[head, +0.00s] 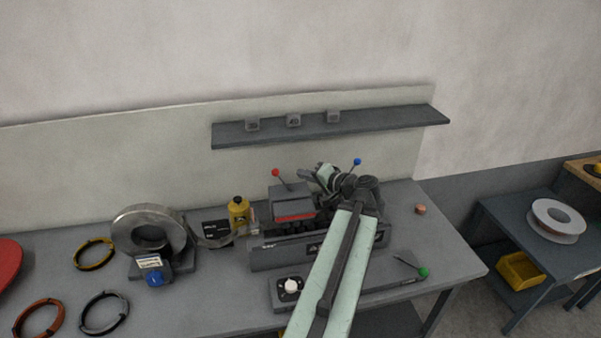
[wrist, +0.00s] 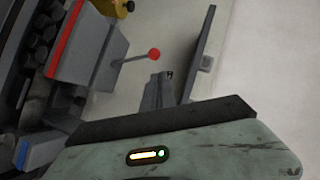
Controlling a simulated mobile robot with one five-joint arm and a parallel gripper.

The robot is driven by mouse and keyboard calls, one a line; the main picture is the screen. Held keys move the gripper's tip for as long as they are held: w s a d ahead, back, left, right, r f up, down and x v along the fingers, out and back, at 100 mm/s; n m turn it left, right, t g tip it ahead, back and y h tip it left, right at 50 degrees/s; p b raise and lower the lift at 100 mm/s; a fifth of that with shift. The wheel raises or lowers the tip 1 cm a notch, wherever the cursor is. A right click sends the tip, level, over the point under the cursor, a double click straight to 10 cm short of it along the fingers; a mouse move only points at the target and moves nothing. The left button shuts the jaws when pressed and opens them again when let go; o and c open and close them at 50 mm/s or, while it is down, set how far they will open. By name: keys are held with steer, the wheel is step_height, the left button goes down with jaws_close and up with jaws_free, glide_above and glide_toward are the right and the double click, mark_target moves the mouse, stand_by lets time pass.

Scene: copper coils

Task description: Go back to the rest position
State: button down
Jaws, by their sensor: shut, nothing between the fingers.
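My gripper (head: 306,174) is at the end of my pale green arm, which reaches over the bench from the lower middle of the head view. It is shut and empty, at the height of the machine's top and just right of the red-knobbed lever (head: 276,173). In the wrist view my gripper's dark fingers (wrist: 168,76) are together, near the red ball knob (wrist: 154,54), and appear apart from it. The dark grey machine (head: 293,203) with a red stripe sits on the bench, partly hidden by my arm.
A grey shelf (head: 380,124) with small numbered blocks hangs above the machine. The bench (head: 225,285) holds a metal strip coil (head: 150,230), a yellow bottle (head: 239,212), wire rings and a green-knobbed lever (head: 423,272). A side table (head: 497,216) with a white spool (head: 557,221) stands at the right.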

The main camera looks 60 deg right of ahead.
steer(key=shift+w+a, duration=0.1)
steer(key=shift+w, duration=0.15)
